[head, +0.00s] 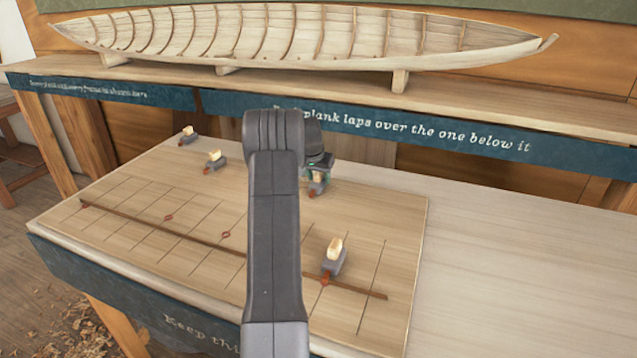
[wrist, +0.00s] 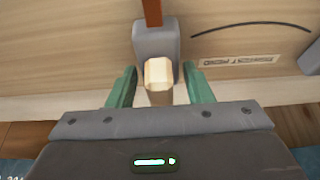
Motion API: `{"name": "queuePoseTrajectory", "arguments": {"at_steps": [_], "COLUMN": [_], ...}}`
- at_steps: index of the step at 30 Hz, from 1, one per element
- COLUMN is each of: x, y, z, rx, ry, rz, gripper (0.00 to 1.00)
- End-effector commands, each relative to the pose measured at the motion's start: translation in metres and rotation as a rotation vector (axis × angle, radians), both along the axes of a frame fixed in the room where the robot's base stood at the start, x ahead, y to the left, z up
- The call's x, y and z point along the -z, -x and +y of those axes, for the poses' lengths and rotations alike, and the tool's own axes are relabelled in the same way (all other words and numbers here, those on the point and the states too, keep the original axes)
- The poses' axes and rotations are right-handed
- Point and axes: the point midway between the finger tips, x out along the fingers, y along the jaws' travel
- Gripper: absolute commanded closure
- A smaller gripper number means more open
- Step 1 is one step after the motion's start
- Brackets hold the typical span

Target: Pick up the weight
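A drafting weight with a grey body (wrist: 155,40), a pale wooden knob (wrist: 158,72) and a reddish-brown tip stands on the wooden board. My gripper (wrist: 159,80) is open, with one green finger on each side of the knob and a visible gap on both sides. In the head view my gripper (head: 318,163) is over this weight (head: 317,187) near the board's back edge, partly covering it. Other similar weights stand at the back left (head: 188,136), beside that (head: 214,161), and at the front right on the batten (head: 334,261).
A thin brown batten (head: 160,231) crosses the gridded board (head: 412,225). A ribbed model hull (head: 300,38) rests on a shelf behind, above a blue lettered strip (head: 400,128). The table right of the board is clear. A printed label (wrist: 276,61) lies right of the weight.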

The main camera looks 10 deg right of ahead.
Motion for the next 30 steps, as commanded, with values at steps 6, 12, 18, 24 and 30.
{"name": "queuePoseTrajectory", "arguments": {"at_steps": [6, 12, 18, 24, 30], "x": [0.000, -0.003, -0.011, -0.044, -0.080], "y": [0.000, -0.001, -0.001, -0.002, -0.001], "z": [0.000, 0.000, 0.000, 0.000, 0.000], "rx": [0.000, 0.000, -0.001, 0.000, 0.000], "ry": [0.000, 0.001, 0.002, 0.002, 0.002], "rz": [0.000, -0.004, -0.006, -0.009, -0.008], "gripper": [0.97, 1.00, 1.00, 1.00, 1.00]}}
